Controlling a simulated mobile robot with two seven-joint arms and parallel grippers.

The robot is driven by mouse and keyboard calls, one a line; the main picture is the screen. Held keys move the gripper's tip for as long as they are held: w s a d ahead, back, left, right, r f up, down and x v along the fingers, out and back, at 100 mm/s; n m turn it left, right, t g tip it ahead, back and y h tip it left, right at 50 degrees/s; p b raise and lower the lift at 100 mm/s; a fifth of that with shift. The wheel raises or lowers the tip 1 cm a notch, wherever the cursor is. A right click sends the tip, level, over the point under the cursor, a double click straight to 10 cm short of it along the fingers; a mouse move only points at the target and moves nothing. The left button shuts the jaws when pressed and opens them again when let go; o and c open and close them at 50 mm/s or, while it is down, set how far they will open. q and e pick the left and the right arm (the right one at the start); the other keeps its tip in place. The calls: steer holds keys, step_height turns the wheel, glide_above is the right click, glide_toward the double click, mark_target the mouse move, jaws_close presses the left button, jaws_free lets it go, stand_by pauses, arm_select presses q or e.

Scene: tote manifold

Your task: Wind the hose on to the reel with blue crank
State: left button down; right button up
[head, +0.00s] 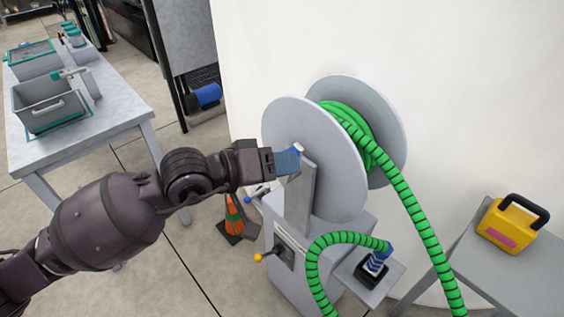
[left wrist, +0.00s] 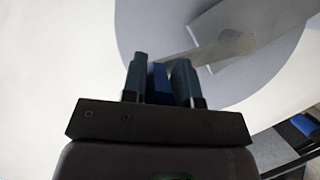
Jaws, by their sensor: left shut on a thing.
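The hose reel (head: 312,150) has two grey discs and stands on a grey pedestal against the white wall. Green hose (head: 357,135) with dark bands is wrapped around its drum between the discs. From there the hose runs down to the front right, and a loop rises to a blue-ended fitting (head: 376,262) on a small shelf. My left gripper (head: 287,161) is at the left disc, shut on the blue crank handle. In the left wrist view the blue handle (left wrist: 159,84) sits between the two fingers, with the grey crank arm beyond. My right gripper is not in view.
A lever with a yellow knob (head: 259,257) sticks out from the pedestal. An orange cone (head: 233,217) stands on the floor behind it. A yellow box with a black handle (head: 512,223) sits on a grey table at right. Grey totes (head: 47,101) stand on the left table.

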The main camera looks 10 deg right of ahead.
arm_select(q)
steer(key=c, duration=0.9)
jaws_free()
steer(key=v, duration=1)
steer(key=shift+s+a+r, duration=0.1)
steer(key=shift+s+a, duration=0.1)
steer(key=shift+a, duration=0.15)
